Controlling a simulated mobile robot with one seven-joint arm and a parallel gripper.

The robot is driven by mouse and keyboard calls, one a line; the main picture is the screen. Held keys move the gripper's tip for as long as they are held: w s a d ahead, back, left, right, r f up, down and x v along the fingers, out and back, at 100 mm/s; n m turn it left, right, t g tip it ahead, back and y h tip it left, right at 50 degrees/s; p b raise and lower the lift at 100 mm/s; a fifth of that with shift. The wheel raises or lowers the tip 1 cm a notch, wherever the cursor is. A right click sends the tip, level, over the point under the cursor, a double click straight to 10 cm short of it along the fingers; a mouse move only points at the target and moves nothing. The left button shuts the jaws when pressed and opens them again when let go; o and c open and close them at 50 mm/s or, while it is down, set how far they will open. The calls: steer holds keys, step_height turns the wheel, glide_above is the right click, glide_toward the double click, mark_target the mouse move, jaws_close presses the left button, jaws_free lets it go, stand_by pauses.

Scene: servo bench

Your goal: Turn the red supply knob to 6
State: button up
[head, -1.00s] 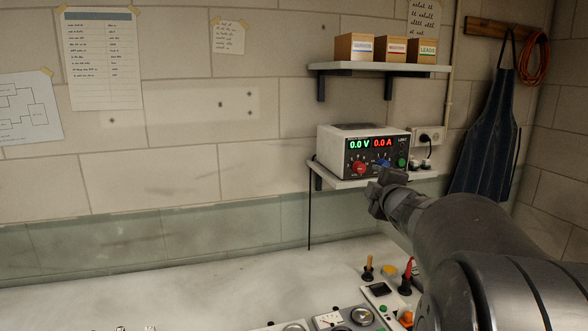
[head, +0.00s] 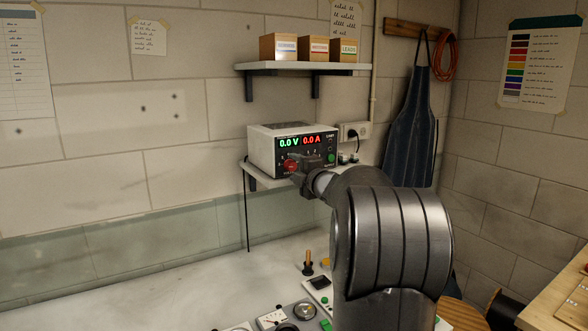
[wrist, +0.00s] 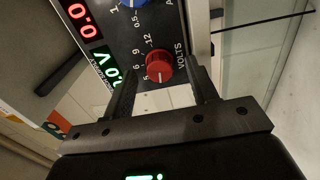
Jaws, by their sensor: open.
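The red supply knob (head: 290,166) is on the front of the white and black power supply (head: 262,148), whose display reads 0.0 V and 0.0 A. In the wrist view the red knob (wrist: 158,67) sits beside the VOLTS label, with scale numbers including 9 and 12 around it. A pale mark shows on its face, but I cannot tell exactly which number it points to. My gripper (wrist: 163,75) is open, with one finger on each side of the knob in the picture; contact is not clear. In the head view my gripper (head: 303,172) partly covers the panel.
The blue knob (wrist: 128,3) is close by on the same panel. The supply stands on a small wall shelf (head: 262,181), with a socket (head: 354,131) to its right. A shelf with boxes (head: 315,48) hangs above. Levers and gauges stand on the bench (head: 130,300) below.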

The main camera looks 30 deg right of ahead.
steer(key=shift+w, duration=0.7)
steer(key=shift+c, duration=0.3)
steer(key=c, duration=0.9)
